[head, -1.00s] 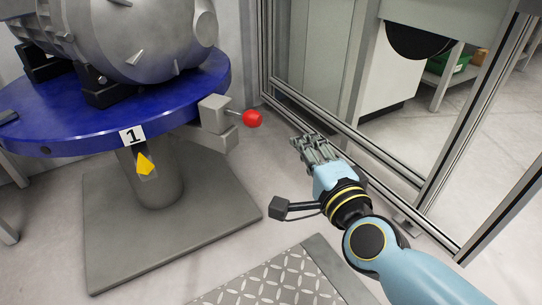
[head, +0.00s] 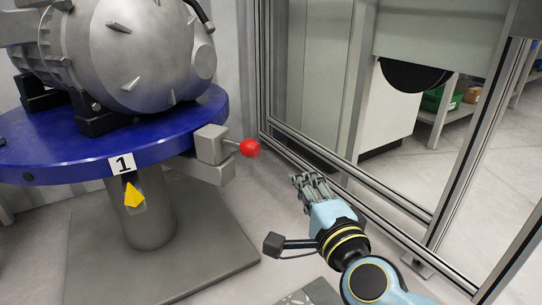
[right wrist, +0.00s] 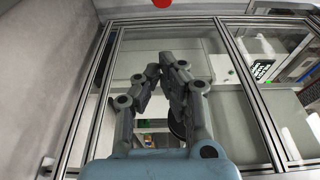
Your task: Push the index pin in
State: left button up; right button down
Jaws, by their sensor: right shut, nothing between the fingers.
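The index pin shows as a red ball knob (head: 250,148) on a short rod that sticks out to the right from a grey block (head: 211,145) at the edge of the blue round table (head: 75,150). The red knob also shows at the top edge of the right wrist view (right wrist: 162,2), partly cut off. My right gripper (head: 308,180) is to the right of the knob and a little nearer, apart from it. In the right wrist view its fingertips (right wrist: 167,62) are close together with nothing between them. My left gripper is not in view.
A large grey drive unit (head: 150,60) rests on black supports on the blue table. A yellow pointer (head: 134,195) hangs below the label "1". A metal-framed clear enclosure (head: 330,165) stands behind and right of my gripper. Open floor lies between knob and gripper.

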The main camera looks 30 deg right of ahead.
aim_at(257, 153)
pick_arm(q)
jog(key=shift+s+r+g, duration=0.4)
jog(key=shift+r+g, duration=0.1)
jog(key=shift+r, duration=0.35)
pick_arm(e)
jog(key=w, duration=1.1)
jog(key=shift+w, duration=0.2)
jog(key=shift+a, duration=0.1)
jog(key=w+a, duration=0.1)
jog(key=w, duration=0.2)
jog(key=shift+a+r+p, duration=0.1)
jog(key=shift+a+p, duration=0.25)
jog(key=shift+a, duration=0.05)
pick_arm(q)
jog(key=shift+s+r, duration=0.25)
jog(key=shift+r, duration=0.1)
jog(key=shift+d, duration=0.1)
pick_arm(e)
jog(key=shift+s, duration=0.1)
